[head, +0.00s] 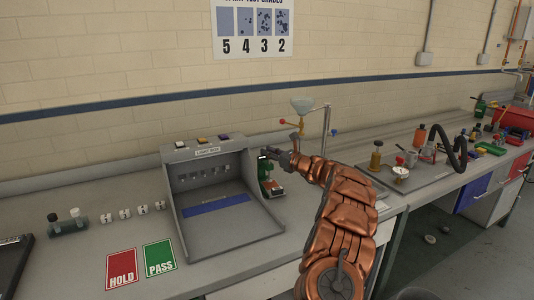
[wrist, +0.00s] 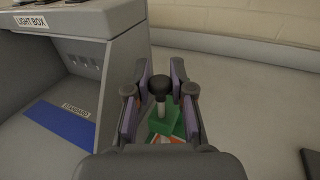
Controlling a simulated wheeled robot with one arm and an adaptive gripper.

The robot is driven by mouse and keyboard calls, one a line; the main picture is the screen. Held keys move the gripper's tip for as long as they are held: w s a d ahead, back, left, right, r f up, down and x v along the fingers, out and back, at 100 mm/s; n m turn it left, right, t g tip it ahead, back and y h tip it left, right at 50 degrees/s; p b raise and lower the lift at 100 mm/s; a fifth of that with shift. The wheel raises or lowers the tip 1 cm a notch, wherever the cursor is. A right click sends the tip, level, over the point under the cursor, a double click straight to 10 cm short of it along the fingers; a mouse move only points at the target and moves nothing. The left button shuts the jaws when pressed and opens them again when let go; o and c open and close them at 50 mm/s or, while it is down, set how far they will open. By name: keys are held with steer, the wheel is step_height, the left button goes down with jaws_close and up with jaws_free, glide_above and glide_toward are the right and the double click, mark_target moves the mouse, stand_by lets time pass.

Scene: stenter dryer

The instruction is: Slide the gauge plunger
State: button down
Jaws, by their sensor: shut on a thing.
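The gauge (head: 266,176) is a small green device with an orange-and-white part at its base. It stands on the bench just right of the light box. In the wrist view its green body (wrist: 163,122) shows between my fingers. The plunger (wrist: 159,88) has a round black knob on a pale metal stem. My gripper (wrist: 160,82) is above the gauge with its fingers on both sides of the plunger, shut on it. In the head view my gripper (head: 271,153) is at the top of the gauge, and the plunger is hidden there.
The grey light box (head: 215,180) with a blue strip stands close on the left. Red HOLD (head: 121,268) and green PASS (head: 159,256) cards lie in front.

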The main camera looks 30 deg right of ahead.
steer(key=shift+f, duration=0.9)
steer(key=shift+d, duration=0.1)
steer(key=c, duration=1)
jaws_free()
steer(key=shift+s, duration=0.1)
steer(key=v, duration=1.1)
steer(key=shift+s+r, duration=0.1)
steer(key=shift+s, duration=0.3)
